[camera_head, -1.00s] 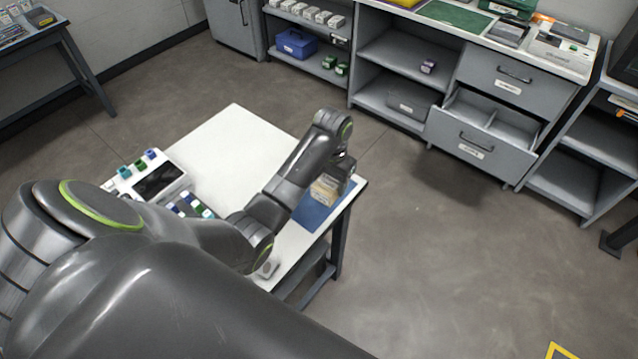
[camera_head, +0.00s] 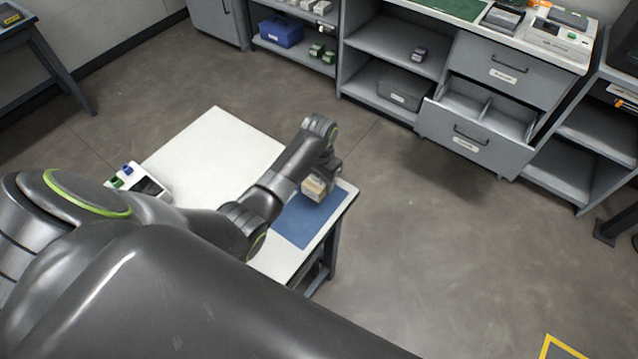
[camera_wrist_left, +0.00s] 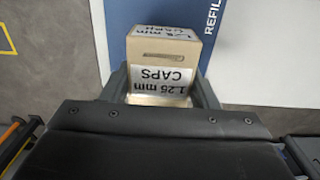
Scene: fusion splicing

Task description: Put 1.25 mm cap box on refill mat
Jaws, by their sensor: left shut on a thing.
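The 1.25 mm cap box is a small tan box (camera_head: 315,188) with white labels, over the far part of the blue refill mat (camera_head: 300,221). In the left wrist view the box (camera_wrist_left: 163,62) shows its "1.25 mm CAPS" label, with the blue mat (camera_wrist_left: 222,42) behind it and part of the word "REFILL" beside it. My left gripper (camera_head: 324,176) is shut on the box, with a finger on each side. I cannot tell whether the box touches the mat. My right gripper is not in view.
The mat lies at the right end of a white table (camera_head: 215,150). A white device (camera_head: 150,186) stands at the table's left. Grey shelves and an open drawer (camera_head: 484,110) stand at the back. The floor (camera_head: 430,240) to the right is clear.

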